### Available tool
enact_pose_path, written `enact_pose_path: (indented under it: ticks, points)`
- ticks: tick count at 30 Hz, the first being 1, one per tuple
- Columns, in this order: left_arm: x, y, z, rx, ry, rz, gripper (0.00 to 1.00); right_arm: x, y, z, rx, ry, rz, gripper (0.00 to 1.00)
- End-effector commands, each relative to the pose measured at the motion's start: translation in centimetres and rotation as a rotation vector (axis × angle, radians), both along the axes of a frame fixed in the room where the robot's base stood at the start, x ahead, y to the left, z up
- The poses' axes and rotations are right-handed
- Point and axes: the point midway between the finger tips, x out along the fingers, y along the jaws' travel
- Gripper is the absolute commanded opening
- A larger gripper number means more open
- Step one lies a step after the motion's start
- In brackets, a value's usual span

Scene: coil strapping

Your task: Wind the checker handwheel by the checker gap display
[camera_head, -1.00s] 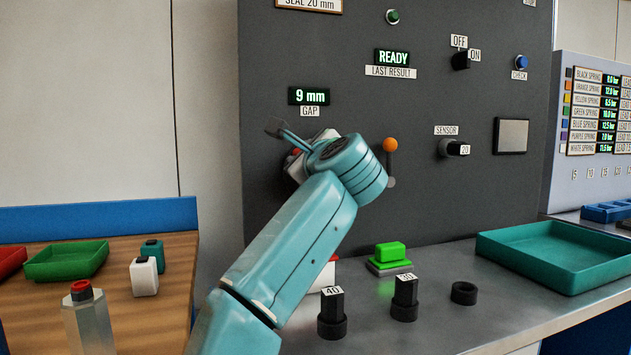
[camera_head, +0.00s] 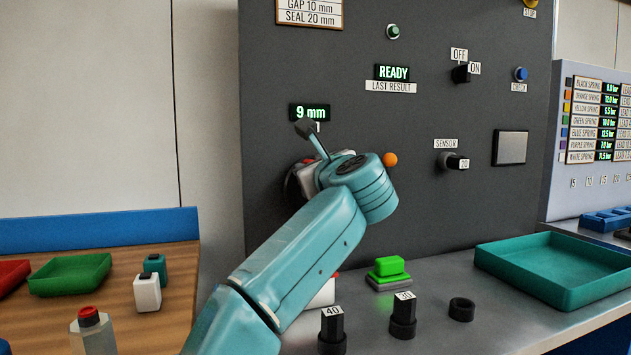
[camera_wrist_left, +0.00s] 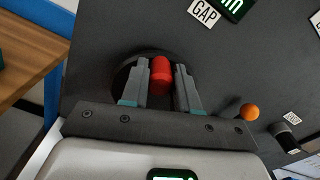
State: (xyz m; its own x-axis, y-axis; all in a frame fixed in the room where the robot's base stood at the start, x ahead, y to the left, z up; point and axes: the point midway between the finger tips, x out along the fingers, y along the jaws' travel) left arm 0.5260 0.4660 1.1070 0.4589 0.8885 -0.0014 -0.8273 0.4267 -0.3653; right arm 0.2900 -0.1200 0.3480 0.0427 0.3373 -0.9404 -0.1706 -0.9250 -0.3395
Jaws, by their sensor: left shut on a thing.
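The checker handwheel is a dark round disc (camera_wrist_left: 128,72) on the grey panel, with a red knob (camera_wrist_left: 160,75) in the left wrist view. My left gripper (camera_wrist_left: 161,85) is shut on that red knob, one finger on each side. In the head view my left gripper (camera_head: 300,178) is at the panel below the gap display, and my wrist hides most of the wheel. The gap display (camera_head: 310,112) reads 9 mm in green. Its GAP label (camera_wrist_left: 204,13) shows in the wrist view. My right gripper is out of view.
An orange-ball lever (camera_head: 390,160) stands close to the right of my wrist. Below are a green block (camera_head: 389,266), black posts marked 40 (camera_head: 332,328) and 30 (camera_head: 403,318), and a teal tray (camera_head: 560,268). A sign (camera_head: 309,12) reads gap 10 mm, seal 20 mm.

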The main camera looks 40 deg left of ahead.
Motion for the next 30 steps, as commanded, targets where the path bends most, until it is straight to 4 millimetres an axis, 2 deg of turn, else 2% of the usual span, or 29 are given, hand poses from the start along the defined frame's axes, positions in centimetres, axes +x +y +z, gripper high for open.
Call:
enact_pose_path:
  ticks: [11, 19, 30]
  points:
    - [0.2, -0.1, 0.3, 0.020, 0.034, -0.003, 0.00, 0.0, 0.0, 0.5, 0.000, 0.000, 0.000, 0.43]
    - [1.1, -0.6, 0.6, 0.110, 0.208, -0.003, 0.00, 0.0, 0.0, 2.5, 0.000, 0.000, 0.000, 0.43]
    - [1.2, -0.6, 0.4, 0.124, 0.233, -0.002, 0.00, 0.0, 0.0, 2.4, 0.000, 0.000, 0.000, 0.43]
